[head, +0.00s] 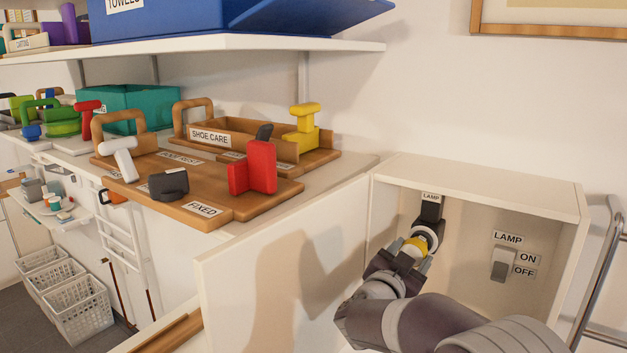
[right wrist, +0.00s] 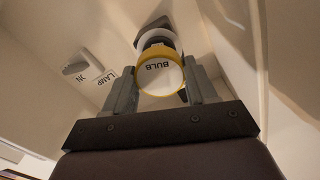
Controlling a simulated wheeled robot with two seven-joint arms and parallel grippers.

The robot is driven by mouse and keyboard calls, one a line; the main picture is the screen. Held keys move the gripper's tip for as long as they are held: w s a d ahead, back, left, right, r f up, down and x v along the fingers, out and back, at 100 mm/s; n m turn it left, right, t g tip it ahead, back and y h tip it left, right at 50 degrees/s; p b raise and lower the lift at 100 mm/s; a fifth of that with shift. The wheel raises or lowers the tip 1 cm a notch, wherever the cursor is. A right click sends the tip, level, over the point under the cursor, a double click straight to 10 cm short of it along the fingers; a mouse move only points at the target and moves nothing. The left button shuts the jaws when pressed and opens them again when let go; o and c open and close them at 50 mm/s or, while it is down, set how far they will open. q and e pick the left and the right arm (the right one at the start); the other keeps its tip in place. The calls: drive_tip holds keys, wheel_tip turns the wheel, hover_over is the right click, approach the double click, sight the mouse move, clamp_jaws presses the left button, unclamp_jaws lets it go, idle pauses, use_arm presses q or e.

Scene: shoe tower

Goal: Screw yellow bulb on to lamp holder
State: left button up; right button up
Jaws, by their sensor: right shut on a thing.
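The yellow bulb (head: 416,244) is between the fingers of my right gripper (head: 408,256), inside the open white lamp box. In the right wrist view the bulb (right wrist: 160,76) shows its white end face marked BULB, ringed in yellow, with a gripper finger (right wrist: 160,95) on each side. The lamp holder (head: 431,210) is the dark fitting with a white ring under the LAMP label, on the box's back wall. The bulb is lined up against the holder's ring; whether its thread is engaged is hidden. My left gripper is not in view.
A lamp switch (head: 503,264) with ON and OFF labels is right of the holder. The box's open door (head: 285,270) stands to the left. A wooden board (head: 190,185) with red, black and white pieces lies on the counter. A metal rail (head: 600,270) is at far right.

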drive_tip(key=shift+r+m+b, duration=0.1)
drive_tip(key=shift+m+b, duration=1)
drive_tip(key=o, duration=0.8)
drive_tip(key=shift+w+d, duration=0.1)
drive_tip(key=shift+w, duration=0.05)
drive_tip(key=b+v, duration=0.4)
drive_tip(key=v, duration=0.8)
drive_tip(key=shift+s+a, duration=0.2)
drive_tip(key=shift+s, duration=0.05)
drive_tip(key=shift+c, duration=0.2)
